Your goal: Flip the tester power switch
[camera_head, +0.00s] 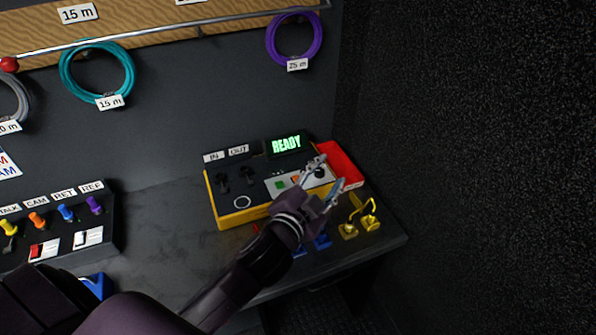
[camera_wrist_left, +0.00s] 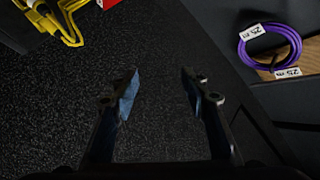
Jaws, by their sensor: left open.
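The tester (camera_head: 236,215) is a yellow case with a dark top, standing on the bench. Its lit screen (camera_head: 287,145) reads READY in green. Its top has IN and OUT labels, dark sockets and a pale panel (camera_head: 284,185) with small green and orange-red parts. A black round part (camera_head: 320,172) is near the gripper. I cannot tell which part is the power switch. My left gripper (camera_head: 331,172) is open and empty over the tester's right end; its fingers partly cover that area. In the left wrist view the open fingers (camera_wrist_left: 160,85) have nothing between them. My right gripper is not in view.
A red tray (camera_head: 344,163) is beside the tester. A switch panel (camera_head: 70,236) stands at left. Coiled cables, teal (camera_head: 97,72) and purple (camera_head: 294,37), hang behind. A dark wall (camera_head: 470,130) closes the right.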

